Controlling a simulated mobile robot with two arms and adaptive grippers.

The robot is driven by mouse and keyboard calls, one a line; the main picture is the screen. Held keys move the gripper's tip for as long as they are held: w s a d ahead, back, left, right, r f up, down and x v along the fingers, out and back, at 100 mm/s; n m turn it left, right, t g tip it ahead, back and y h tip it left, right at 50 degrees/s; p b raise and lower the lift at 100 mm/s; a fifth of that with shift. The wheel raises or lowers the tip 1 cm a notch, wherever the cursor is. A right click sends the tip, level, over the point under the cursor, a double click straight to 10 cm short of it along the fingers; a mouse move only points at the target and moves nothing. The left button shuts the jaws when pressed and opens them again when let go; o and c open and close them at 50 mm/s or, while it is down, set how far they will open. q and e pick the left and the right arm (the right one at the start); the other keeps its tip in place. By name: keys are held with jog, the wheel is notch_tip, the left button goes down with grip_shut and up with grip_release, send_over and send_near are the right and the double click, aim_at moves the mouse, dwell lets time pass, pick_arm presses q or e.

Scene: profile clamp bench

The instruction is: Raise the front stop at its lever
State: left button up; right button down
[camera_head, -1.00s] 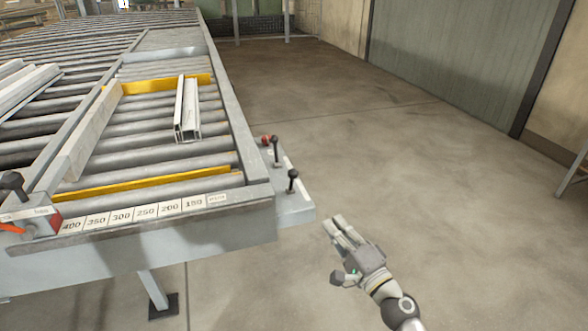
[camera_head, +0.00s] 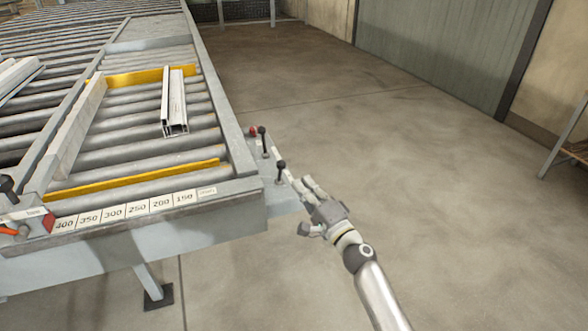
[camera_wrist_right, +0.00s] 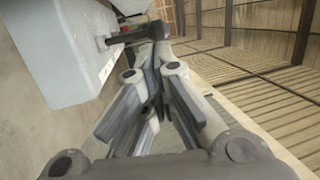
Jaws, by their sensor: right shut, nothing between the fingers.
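Two black-knobbed levers stand on the plate at the bench's right front corner. The nearer lever (camera_head: 281,169) and the farther lever (camera_head: 264,139) both look about upright; I cannot tell from their labels which one works the front stop. A yellow bar (camera_head: 135,180) lies across the rollers near the front edge. My right gripper (camera_head: 299,184) is shut and empty, just right of the nearer lever. In the right wrist view a dark lever with a round knob (camera_wrist_right: 158,30) shows just beyond the fingertips (camera_wrist_right: 150,65). Contact cannot be made out. My left gripper is not in view.
A red knob (camera_head: 253,131) sits beside the farther lever. A metal profile (camera_head: 175,105) lies on the rollers, before a second yellow bar (camera_head: 140,77). A numbered scale (camera_head: 137,208) runs along the front edge.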

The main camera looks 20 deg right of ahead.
aim_at(280, 173)
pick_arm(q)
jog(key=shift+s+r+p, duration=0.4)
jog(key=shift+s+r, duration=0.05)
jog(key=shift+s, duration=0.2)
pick_arm(e)
jog(key=shift+x, duration=2.65)
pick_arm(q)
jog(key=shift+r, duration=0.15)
